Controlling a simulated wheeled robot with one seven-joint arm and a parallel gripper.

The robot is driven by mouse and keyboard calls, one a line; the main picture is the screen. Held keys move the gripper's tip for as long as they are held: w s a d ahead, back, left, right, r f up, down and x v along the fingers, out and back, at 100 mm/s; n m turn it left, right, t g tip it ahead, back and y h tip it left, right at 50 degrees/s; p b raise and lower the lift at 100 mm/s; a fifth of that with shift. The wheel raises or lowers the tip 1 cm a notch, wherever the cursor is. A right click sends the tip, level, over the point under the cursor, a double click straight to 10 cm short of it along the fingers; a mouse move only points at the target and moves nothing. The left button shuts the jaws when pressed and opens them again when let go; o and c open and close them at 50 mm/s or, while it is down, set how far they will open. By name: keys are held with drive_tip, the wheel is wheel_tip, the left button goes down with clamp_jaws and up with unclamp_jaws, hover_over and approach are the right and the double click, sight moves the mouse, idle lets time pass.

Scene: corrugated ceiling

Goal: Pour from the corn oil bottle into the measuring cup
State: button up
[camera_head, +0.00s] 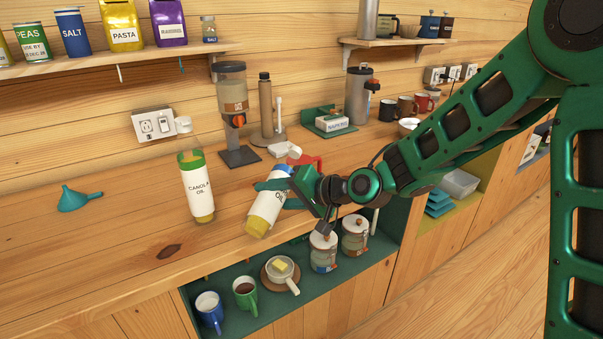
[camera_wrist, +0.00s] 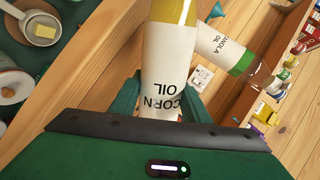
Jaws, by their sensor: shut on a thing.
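The corn oil bottle (camera_head: 265,209) has a white label, a yellow lower end and a blue upper end. My gripper (camera_head: 278,190) is shut around it, and it leans with its upper end to the right, near the counter's front edge. In the wrist view the bottle (camera_wrist: 168,75) sits between the fingers of my gripper (camera_wrist: 163,104), its label reading upside down. I cannot clearly identify the measuring cup. A small white object (camera_head: 285,150) and a red piece (camera_head: 305,161) show behind my gripper, partly hidden by it.
A canola oil bottle (camera_head: 198,190) stands just left of the held bottle. A teal funnel (camera_head: 78,198) lies further left. A dispenser (camera_head: 234,105) stands behind. The open shelf below holds mugs (camera_head: 209,311) and jars (camera_head: 323,252). The counter between funnel and canola bottle is clear.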

sight(290, 169)
idle(0.4)
drive_tip(key=shift+w+r+m+g+p, duration=0.15)
drive_tip(key=shift+r+m+g+p, duration=0.2)
drive_tip(key=shift+r+p, duration=0.35)
drive_tip(key=shift+w+r+m+g+p, duration=0.1)
drive_tip(key=shift+r+m+g+p, duration=0.25)
drive_tip(key=shift+r, duration=0.5)
idle(1.0)
drive_tip(key=shift+r+m+g+p, duration=0.3)
drive_tip(key=shift+r+m+p, duration=0.2)
drive_tip(key=shift+r, duration=0.65)
idle(1.6)
drive_tip(key=shift+f, duration=0.1)
